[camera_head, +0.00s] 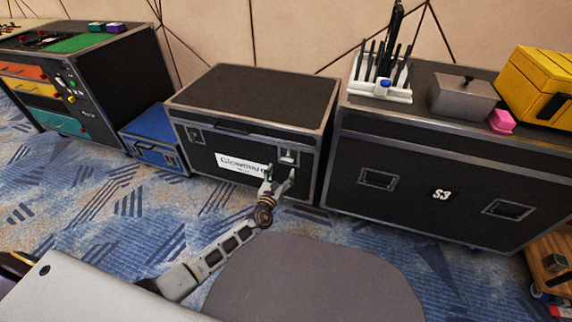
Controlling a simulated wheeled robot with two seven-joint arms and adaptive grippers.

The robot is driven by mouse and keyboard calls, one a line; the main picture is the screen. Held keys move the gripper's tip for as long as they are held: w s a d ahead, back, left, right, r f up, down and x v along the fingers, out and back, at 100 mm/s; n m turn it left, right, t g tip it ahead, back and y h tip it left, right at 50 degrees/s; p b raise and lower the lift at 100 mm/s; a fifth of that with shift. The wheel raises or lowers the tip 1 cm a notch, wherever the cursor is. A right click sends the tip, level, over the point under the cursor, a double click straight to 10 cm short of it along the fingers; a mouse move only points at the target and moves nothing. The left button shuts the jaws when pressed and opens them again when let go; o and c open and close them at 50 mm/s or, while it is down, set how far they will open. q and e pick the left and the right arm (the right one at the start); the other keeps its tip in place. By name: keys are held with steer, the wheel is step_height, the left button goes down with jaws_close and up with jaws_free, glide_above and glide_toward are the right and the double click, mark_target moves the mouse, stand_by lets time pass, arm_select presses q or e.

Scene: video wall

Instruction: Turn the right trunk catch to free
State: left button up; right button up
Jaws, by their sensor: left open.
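The black trunk (250,95) with grey metal edges stands in the middle, its lid down and a white label (240,165) on its front. The right trunk catch (288,155) is a small bright metal piece at the upper right of the front; how it is turned is too small to tell. The left trunk catch (195,135) sits at the upper left of the front. My left gripper (281,174) is open just below the right catch, fingers pointing up towards it. I cannot tell whether it touches the trunk front. My right gripper is not in view.
A larger black case (440,195) marked S3 stands close on the right, with a tool rack (381,85), a grey box (464,97) and a yellow case (540,85) on top. A blue box (152,140) stands left of the trunk. Patterned carpet (110,215) lies in front.

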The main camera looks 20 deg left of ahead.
mark_target(287, 159)
arm_select(q)
steer(key=w+b, duration=0.2)
steer(key=w, duration=0.5)
steer(key=shift+d, duration=0.1)
stand_by(0.4)
steer(key=c, duration=1.4)
jaws_close()
steer(key=shift+s+r, duration=0.1)
